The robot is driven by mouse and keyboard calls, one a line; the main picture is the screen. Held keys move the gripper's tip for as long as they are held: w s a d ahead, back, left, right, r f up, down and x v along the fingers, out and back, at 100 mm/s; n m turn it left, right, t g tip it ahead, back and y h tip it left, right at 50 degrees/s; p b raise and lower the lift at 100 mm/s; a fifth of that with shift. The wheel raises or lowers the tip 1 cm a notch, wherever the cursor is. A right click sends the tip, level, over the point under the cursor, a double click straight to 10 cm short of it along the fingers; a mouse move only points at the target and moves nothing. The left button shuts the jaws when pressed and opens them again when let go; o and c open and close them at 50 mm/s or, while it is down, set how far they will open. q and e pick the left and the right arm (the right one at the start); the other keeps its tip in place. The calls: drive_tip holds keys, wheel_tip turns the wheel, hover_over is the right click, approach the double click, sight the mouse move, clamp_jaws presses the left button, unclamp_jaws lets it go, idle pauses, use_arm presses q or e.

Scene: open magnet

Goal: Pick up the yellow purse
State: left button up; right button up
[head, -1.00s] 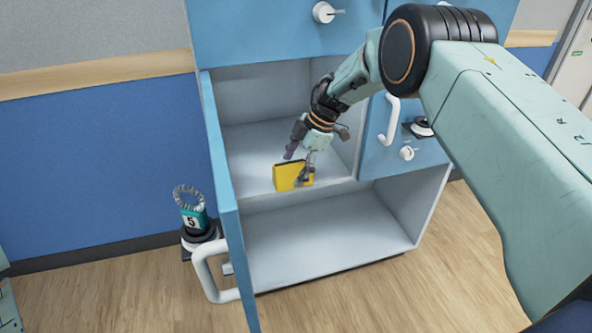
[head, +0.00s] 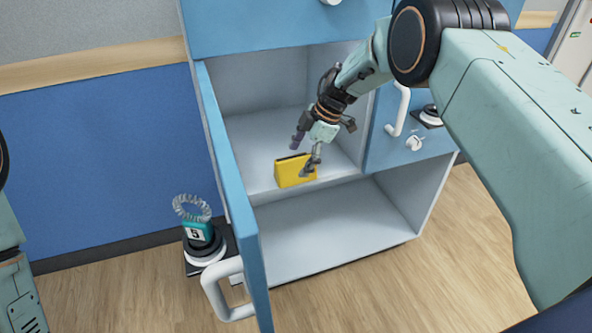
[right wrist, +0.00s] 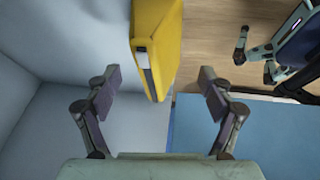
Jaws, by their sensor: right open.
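The yellow purse (head: 292,172) stands upright on the upper shelf of the open blue cabinet, near the shelf's front edge. My right gripper (head: 302,157) is open above and beside it, with one finger in front of the purse's right end. In the right wrist view the purse (right wrist: 160,45) shows at the top centre, with its dark clasp side facing the camera. The open fingers of the right gripper (right wrist: 161,82) spread to either side of its lower end, with clear gaps. My left gripper does not show in the head view; only part of that arm is at the left edge.
The open cabinet door (head: 232,200) stands to the left with a white handle (head: 219,291). The lower compartment (head: 325,230) is empty. A closed drawer with handle is right.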

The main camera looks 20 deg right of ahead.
sight(290, 172)
drive_tip(key=x, duration=0.1)
drive_tip(key=b+x, duration=0.2)
drive_tip(key=x, duration=0.1)
drive_tip(key=shift+s+a+f, duration=0.1)
drive_tip(key=shift+s+a, duration=0.1)
drive_tip(key=shift+a+f, duration=0.2)
drive_tip(key=shift+f, duration=0.15)
drive_tip(key=shift+w+a+f, duration=0.15)
drive_tip(key=shift+w, duration=0.1)
drive_tip(key=shift+s, duration=0.15)
drive_tip(key=shift+f, duration=0.2)
drive_tip(key=shift+c, duration=0.4)
drive_tip(key=c, duration=1.2)
